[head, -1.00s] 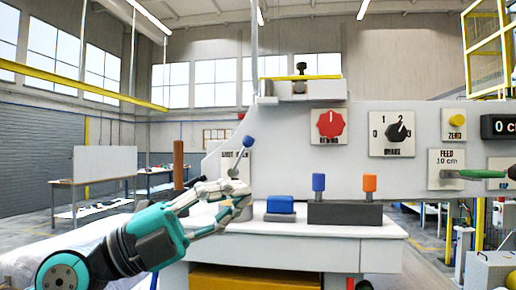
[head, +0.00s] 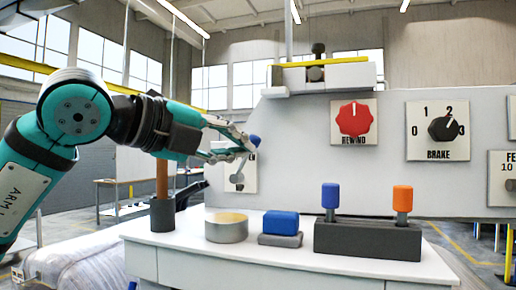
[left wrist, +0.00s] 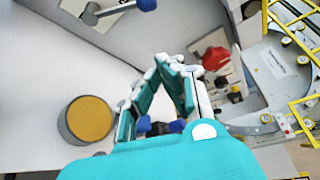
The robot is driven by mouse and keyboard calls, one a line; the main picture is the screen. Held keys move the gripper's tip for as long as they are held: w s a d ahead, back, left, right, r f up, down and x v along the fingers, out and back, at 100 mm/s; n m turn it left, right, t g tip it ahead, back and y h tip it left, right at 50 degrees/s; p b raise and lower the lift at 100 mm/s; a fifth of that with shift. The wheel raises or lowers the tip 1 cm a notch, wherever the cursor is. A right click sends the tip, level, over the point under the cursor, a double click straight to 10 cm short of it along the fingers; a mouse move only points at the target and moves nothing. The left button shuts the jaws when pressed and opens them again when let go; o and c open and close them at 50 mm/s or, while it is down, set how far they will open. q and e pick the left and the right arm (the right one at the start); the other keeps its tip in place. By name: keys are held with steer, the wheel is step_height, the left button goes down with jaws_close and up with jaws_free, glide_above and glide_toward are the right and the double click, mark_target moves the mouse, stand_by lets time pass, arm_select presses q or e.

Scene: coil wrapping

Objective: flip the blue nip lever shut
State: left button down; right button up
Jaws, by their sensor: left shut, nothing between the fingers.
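The nip lever has a blue knob (head: 254,141) and a grey arm running down-left to a pivot on a pale plate (head: 249,172) on the machine's front panel. The knob stands up, tilted a little right. My left gripper (head: 243,150) is shut and empty; its fingertips overlap the lever just left of the knob. I cannot tell from the head view whether they touch. In the left wrist view, the lever's blue knob (left wrist: 147,4) shows at the top edge, apart from the closed fingertips (left wrist: 164,60). My right gripper is out of view.
A tape roll (head: 226,229), a blue-topped block (head: 281,223) and a dark holder (head: 367,240) with blue and orange pieces stand on the white table (head: 190,246) below. A brown post (head: 162,180) stands left. The red rewind knob (head: 354,118) is right of the lever.

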mark_target(254, 139)
arm_select(q)
steer(key=p+x, duration=0.4)
steer(key=x, duration=0.7)
arm_select(e)
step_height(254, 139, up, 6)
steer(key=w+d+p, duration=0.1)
steer(key=p, duration=0.1)
arm_select(q)
steer(key=a+r+n+b, duration=0.1)
steer(key=a+b, duration=0.1)
steer(key=w+a+r+n+h+b, duration=0.1)
steer(key=a+b, duration=0.1)
steer(key=b, duration=0.1)
steer(key=w+a+r+n+t+b, duration=0.1)
steer(key=a+b, duration=0.1)
steer(key=shift+w+r+n+h, duration=0.1)
steer(key=shift+r+n+h, duration=0.2)
steer(key=shift+r+h, duration=0.1)
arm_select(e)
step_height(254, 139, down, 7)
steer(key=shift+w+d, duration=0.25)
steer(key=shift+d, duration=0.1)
arm_select(q)
steer(key=shift+f, duration=0.1)
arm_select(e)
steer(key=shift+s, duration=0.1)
